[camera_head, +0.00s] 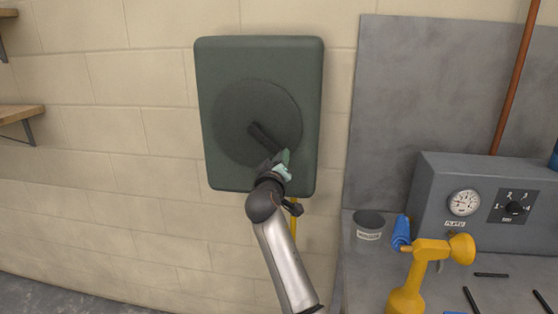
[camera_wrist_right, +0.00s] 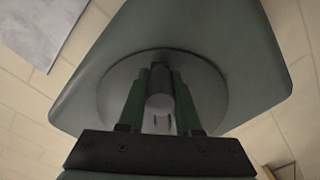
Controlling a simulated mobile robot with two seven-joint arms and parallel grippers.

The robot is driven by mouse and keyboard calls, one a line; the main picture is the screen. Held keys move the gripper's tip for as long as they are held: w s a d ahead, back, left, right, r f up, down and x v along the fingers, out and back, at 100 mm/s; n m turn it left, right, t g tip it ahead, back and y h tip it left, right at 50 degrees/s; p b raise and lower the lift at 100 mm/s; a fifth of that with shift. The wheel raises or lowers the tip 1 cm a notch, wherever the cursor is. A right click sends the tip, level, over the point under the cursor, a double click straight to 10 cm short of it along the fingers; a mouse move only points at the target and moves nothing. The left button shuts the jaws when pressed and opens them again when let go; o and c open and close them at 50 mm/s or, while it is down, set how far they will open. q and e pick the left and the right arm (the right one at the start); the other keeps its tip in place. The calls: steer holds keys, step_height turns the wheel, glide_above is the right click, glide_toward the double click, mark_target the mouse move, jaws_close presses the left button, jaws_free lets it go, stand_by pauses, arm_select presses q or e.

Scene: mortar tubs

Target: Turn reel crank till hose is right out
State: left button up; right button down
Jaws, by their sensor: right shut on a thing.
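The hose reel is a dark green box (camera_head: 222,75) on the block wall, with a round dark disc (camera_head: 233,115) on its front. A black crank arm (camera_head: 263,136) runs from the disc's centre down and to the right. My right gripper (camera_head: 281,163) is at the crank's outer end, shut on its handle. In the right wrist view the two green fingers stand either side of the round grey handle (camera_wrist_right: 160,92). A short piece of yellow hose (camera_head: 294,217) hangs below the box, partly behind my right arm. My left gripper is out of view.
At the right, a grey bench holds a grey box with a gauge (camera_head: 464,203) and a dial, a small tub (camera_head: 369,224), a blue roll (camera_head: 401,232) and a yellow tool (camera_head: 428,255). Wooden shelves (camera_head: 20,114) are at the left. The wall between is bare.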

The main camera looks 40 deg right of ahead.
steer(key=shift+s+d+r, duration=0.15)
steer(key=shift+r, duration=0.2)
steer(key=c, duration=0.8)
jaws_free()
steer(key=shift+o, duration=1)
steer(key=shift+f, duration=0.15)
steer(key=shift+f, duration=0.1)
